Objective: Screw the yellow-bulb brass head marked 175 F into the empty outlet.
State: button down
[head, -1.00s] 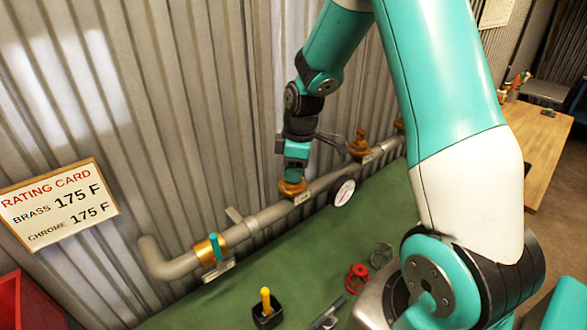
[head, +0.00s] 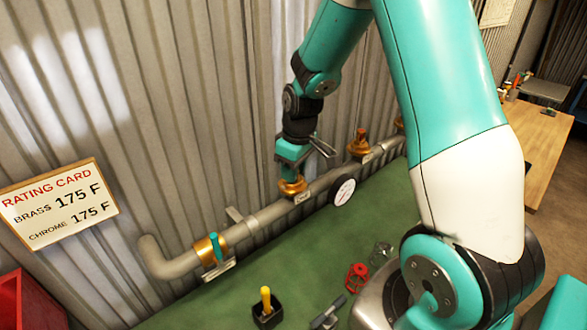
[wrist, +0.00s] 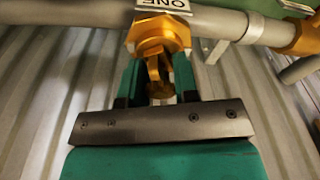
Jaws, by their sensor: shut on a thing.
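My gripper (head: 291,174) points down at the grey pipe (head: 255,222), over the brass outlet (head: 293,187) beside a small label. In the wrist view my gripper (wrist: 157,80) is shut on a brass head (wrist: 158,76), which lines up with the hexagonal brass outlet fitting (wrist: 156,30) next to a label reading ONE. The head's far end meets or nearly meets the fitting; I cannot tell how far it is threaded. Its bulb colour and any marking cannot be made out.
A rating card (head: 60,203) reads brass 175 F, chrome 175 F. Another brass fitting (head: 359,145) stands farther along the pipe, and a teal-handled valve (head: 211,250) is nearer. A gauge (head: 344,191), red part (head: 358,276) and black holder with yellow stick (head: 267,311) are on the green bench.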

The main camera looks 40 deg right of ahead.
jog(key=shift+m, duration=0.7)
jog(key=c, duration=0.8)
grip_release()
jog(key=r+b, duration=0.1)
jog(key=r, duration=0.4)
jog(key=s+r+b, duration=0.1)
jog(key=r, duration=0.5)
jog(key=s+r+b, duration=0.1)
jog(key=r, duration=0.5)
jog(key=shift+d+r+b, duration=0.15)
jog(key=shift+d+b, duration=0.05)
jog(key=shift+b, duration=0.15)
